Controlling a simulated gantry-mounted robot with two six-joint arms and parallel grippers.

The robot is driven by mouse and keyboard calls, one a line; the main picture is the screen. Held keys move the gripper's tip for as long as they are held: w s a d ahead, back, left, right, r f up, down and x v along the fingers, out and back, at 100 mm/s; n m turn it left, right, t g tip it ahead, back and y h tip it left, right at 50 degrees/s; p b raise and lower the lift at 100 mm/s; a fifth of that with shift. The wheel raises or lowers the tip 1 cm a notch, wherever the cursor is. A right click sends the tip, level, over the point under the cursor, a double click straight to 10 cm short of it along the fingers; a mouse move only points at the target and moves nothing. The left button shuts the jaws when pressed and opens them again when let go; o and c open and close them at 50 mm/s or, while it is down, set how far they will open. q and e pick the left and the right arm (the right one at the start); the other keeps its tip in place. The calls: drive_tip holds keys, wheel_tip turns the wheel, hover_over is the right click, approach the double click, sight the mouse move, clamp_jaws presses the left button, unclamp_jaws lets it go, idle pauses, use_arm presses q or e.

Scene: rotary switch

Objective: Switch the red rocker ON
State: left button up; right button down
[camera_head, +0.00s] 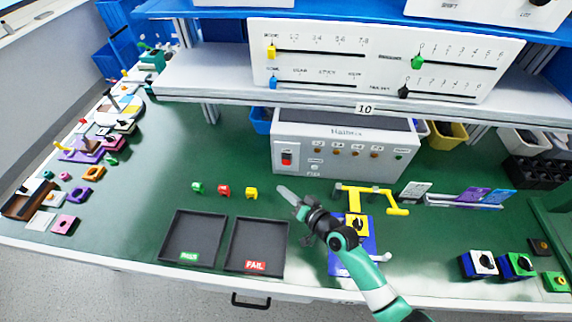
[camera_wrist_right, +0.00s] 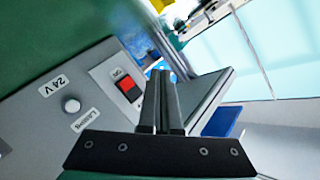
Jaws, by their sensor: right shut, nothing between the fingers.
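The red rocker (camera_head: 287,158) sits in a light plate at the left end of the front of a grey box (camera_head: 343,130). In the right wrist view the red rocker (camera_wrist_right: 128,88) shows just left of my fingertips, with the grey panel (camera_wrist_right: 40,125) around it. My right gripper (camera_head: 283,190) is shut and empty, in front of and below the rocker in the head view. In the right wrist view its shut fingers (camera_wrist_right: 163,85) point toward the panel; I cannot tell whether they touch it. The rocker's on or off position is too small to tell. My left gripper is not in view.
A white button (camera_wrist_right: 72,104) and labels sit beside the rocker. Green, red (camera_head: 223,191) and yellow pieces lie on the table left of my gripper. Two black trays (camera_head: 256,245) marked PASS and FAIL lie nearer. A yellow handle frame (camera_head: 375,195) stands to the right. A shelf overhangs behind.

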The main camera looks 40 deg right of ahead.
sight(286, 160)
drive_tip(key=w+d+f+b, duration=0.1)
drive_tip(key=w+d+b, duration=0.4)
drive_tip(key=d+b, duration=0.1)
drive_tip(key=shift+w+d+b, duration=0.2)
drive_tip(key=shift+d+b, duration=0.1)
drive_tip(key=shift+b, duration=0.2)
drive_tip(key=shift+f, duration=0.1)
idle(1.5)
drive_tip(key=shift+w+d+b, duration=0.25)
drive_tip(key=shift+d+b, duration=0.05)
drive_tip(key=shift+b, duration=0.1)
drive_tip(key=shift+w+d+f+b, duration=0.1)
drive_tip(key=shift+w+d+b, duration=0.15)
drive_tip(key=shift+d+b, duration=0.05)
idle(0.7)
